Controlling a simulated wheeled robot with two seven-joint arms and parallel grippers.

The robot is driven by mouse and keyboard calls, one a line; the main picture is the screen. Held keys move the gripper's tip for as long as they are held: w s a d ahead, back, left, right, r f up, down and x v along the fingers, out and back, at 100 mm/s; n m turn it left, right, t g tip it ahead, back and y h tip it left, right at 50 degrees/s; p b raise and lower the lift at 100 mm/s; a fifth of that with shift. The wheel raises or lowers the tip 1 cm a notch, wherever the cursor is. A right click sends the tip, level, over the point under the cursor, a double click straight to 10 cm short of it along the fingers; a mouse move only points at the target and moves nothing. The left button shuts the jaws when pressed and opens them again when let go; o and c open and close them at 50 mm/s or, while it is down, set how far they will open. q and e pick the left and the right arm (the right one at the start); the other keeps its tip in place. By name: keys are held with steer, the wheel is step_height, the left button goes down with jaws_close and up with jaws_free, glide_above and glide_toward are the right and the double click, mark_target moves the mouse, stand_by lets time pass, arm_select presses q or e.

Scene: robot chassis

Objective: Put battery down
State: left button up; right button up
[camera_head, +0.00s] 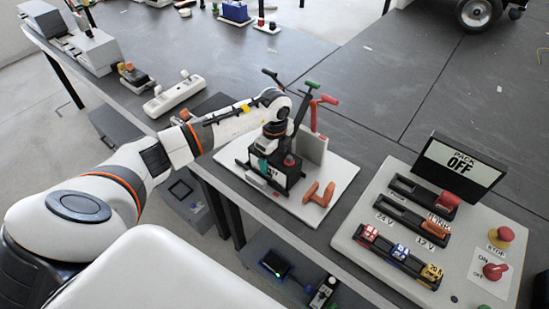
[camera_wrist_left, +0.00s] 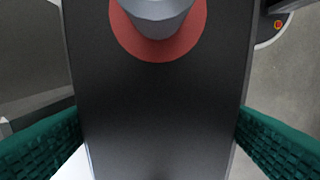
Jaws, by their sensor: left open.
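The battery is a black box (camera_head: 289,179) standing on a white base plate (camera_head: 341,181) at the table's front edge. In the left wrist view its dark top (camera_wrist_left: 160,115) fills the middle, with a grey post in a red ring (camera_wrist_left: 184,45). My left gripper (camera_head: 272,152) is over the battery from above. Its teal fingers stand on either side of the box in the wrist view, open, and I cannot tell whether they touch it. The battery's underside is hidden. My right gripper is not in view.
A control panel (camera_head: 353,233) with a "PACK OFF" display (camera_head: 458,166) sits to the right. A white power strip (camera_head: 172,96) lies to the left.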

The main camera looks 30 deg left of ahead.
arm_select(q)
step_height(320, 180, up, 12)
steer(key=shift+f+b, duration=0.25)
steer(key=shift+b, duration=0.7)
